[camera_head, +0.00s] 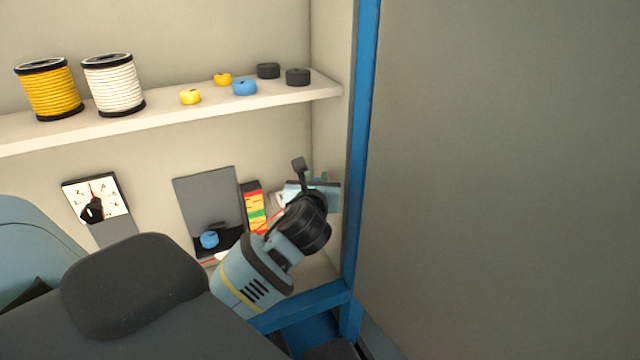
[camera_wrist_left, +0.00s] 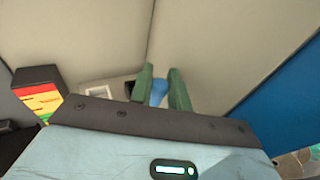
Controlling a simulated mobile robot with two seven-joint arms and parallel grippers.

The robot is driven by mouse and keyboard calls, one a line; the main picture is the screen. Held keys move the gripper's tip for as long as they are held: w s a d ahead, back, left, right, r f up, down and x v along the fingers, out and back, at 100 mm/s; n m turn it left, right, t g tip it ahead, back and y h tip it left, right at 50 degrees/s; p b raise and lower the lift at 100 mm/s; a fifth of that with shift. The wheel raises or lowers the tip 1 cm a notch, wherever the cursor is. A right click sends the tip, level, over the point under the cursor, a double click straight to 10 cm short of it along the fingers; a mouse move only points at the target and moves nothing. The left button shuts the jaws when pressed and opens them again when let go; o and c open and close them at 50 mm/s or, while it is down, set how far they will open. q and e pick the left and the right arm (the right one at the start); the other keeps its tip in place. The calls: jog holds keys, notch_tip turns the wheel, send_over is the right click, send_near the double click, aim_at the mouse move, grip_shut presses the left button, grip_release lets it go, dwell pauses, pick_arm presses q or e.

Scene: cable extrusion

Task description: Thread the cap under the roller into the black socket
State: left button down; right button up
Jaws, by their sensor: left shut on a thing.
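My left gripper (camera_head: 314,178) reaches to the right end of the lower bay, mostly hidden behind its own wrist in the head view. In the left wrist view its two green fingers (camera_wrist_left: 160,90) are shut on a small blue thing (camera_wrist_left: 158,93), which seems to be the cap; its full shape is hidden. A dark block (camera_wrist_left: 130,88) shows just left of the fingers; I cannot tell if it is the black socket. I cannot make out the roller for certain. Another blue round piece (camera_head: 209,239) sits at the foot of a grey panel (camera_head: 205,200). My right gripper is not in view.
A white shelf (camera_head: 160,118) above holds a yellow spool (camera_head: 50,90), a white spool (camera_head: 113,85) and several small yellow, blue and black discs. A dial gauge (camera_head: 94,200) and a colour-striped panel (camera_head: 255,210) stand below. A blue post (camera_head: 358,150) bounds the bay closely on the right.

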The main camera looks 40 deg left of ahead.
pick_arm(q)
jog(key=a, duration=0.1)
jog(key=w+a, duration=0.1)
jog(key=a, duration=0.1)
jog(key=w+a, duration=0.1)
jog(key=shift+w+a+f, duration=0.15)
jog(key=shift+w+a, duration=0.1)
jog(key=shift+a, duration=0.15)
jog(key=shift+w+a+f, duration=0.1)
jog(key=shift+a+f, duration=0.1)
jog(key=shift+f, duration=1.5)
jog(key=shift+f, duration=0.25)
jog(key=c, duration=1.3)
grip_release()
jog(key=shift+o, duration=0.2)
jog(key=shift+d, duration=0.15)
jog(key=shift+s+d, duration=0.25)
jog(key=shift+s, duration=0.2)
jog(key=v, duration=0.6)
jog(key=shift+s, duration=0.45)
jog(key=shift+r, duration=0.1)
